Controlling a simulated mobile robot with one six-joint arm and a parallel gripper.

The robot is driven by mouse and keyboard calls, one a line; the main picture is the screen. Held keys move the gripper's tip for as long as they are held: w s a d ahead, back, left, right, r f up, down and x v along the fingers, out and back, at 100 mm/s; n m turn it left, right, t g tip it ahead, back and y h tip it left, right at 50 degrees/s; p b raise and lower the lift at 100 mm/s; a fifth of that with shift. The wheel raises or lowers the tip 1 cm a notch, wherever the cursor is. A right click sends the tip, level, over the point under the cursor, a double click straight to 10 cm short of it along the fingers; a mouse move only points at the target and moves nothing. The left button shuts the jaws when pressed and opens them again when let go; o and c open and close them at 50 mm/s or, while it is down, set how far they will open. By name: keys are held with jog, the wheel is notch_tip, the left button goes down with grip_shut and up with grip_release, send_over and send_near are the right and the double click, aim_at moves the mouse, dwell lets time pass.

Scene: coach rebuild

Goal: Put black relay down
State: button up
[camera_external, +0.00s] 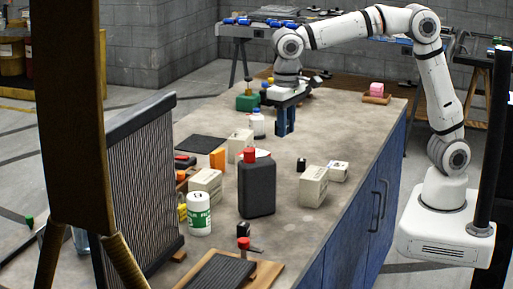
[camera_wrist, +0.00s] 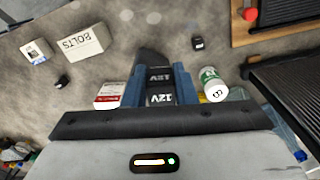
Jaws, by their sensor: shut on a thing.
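My gripper (camera_external: 285,128) hangs over the far part of the workbench, blue fingers pointing down. In the wrist view, the two blue fingers (camera_wrist: 160,88) are shut on the black relay (camera_wrist: 159,98), a small black block with white "12V" lettering. A dark shape behind it partly merges with its outline. In the outside view, the relay cannot be made out between the fingers. Two other small black blocks stand on the bench in the wrist view, one near the boxes (camera_wrist: 62,81) and one farther right (camera_wrist: 197,43).
The bench top (camera_external: 345,118) has free room right of my gripper. A white bottle (camera_external: 257,124) stands just left of it. A black jug (camera_external: 257,185), a bolts box (camera_external: 313,187), a white-green can (camera_external: 199,214) and a radiator (camera_external: 140,185) stand nearer the camera.

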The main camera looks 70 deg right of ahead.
jog(key=w+d+n, duration=0.1)
jog(key=w+d, duration=0.9)
jog(key=n+p, duration=0.1)
jog(key=p, duration=0.1)
send_over(257, 154)
notch_tip(257, 154, down, 11)
jog(key=shift+w+d+f, duration=0.1)
jog(key=shift+f+p, duration=0.6)
jog(key=shift+f, duration=1.45)
jog(key=shift+f, duration=0.2)
jog(key=o, duration=1)
jog(key=shift+r, duration=0.1)
